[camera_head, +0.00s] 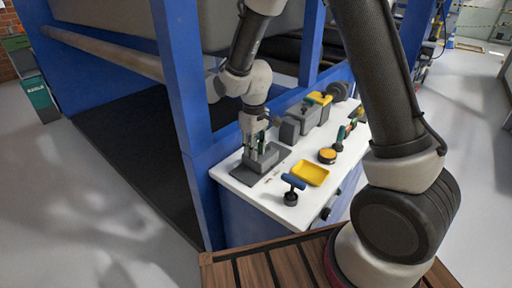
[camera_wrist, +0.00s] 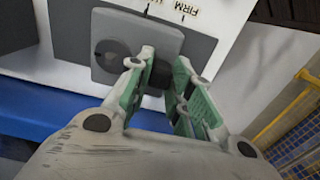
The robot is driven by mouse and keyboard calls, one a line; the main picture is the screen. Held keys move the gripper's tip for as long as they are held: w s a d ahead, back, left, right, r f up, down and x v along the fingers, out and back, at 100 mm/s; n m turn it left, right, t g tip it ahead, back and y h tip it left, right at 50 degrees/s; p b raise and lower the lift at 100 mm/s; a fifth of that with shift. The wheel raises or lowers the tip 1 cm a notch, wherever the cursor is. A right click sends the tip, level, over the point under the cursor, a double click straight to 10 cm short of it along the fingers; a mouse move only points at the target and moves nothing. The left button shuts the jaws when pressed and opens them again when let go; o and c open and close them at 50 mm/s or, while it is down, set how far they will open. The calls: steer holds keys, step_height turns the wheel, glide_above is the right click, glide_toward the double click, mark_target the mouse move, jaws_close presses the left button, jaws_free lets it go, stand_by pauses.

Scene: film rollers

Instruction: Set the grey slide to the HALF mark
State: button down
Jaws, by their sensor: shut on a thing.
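My gripper (camera_head: 257,147) points down at a grey unit (camera_head: 268,159) at the left end of the white cabinet top. In the wrist view, its green-padded fingers (camera_wrist: 164,60) are shut on a dark grey piece (camera_wrist: 161,74), which I take to be the grey slide; the fingers hide part of it. The grey housing (camera_wrist: 120,22) shows around it, with a round dark recess or knob (camera_wrist: 112,54) at left. The FIRM mark (camera_wrist: 190,13) is readable beyond the fingers. Another mark is cut off at the top edge, and I cannot read HALF.
A yellow tray (camera_head: 311,173), a blue-handled tool (camera_head: 293,188) and a round black-and-yellow item (camera_head: 327,156) lie to the right on the white top (camera_head: 262,194). Dark grey blocks (camera_head: 300,119) stand behind. A blue post (camera_head: 184,75) rises close to the left.

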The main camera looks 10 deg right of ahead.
steer(key=c, duration=1.3)
jaws_free()
step_height(320, 180, up, 12)
steer(key=s+d+r+m+t, duration=0.1)
steer(key=s+d+r+m, duration=0.1)
steer(key=s+d+r, duration=0.2)
steer(key=s+d+r+m+t, duration=0.2)
steer(key=s+d+r, duration=0.2)
steer(key=s+d, duration=0.5)
steer(key=s+d+r+m+t, duration=0.1)
steer(key=s+d+r+m, duration=0.2)
steer(key=s, duration=0.7)
steer(key=shift+s+d+r, duration=0.1)
steer(key=shift+d+r, duration=0.2)
steer(key=shift+d, duration=0.35)
steer(key=shift+w+d+r, duration=0.1)
steer(key=shift+d+r, duration=0.25)
steer(key=shift+d, duration=0.25)
steer(key=shift+s+d+r, duration=0.1)
steer(key=shift+d+r, duration=0.2)
steer(key=shift+d, duration=0.35)
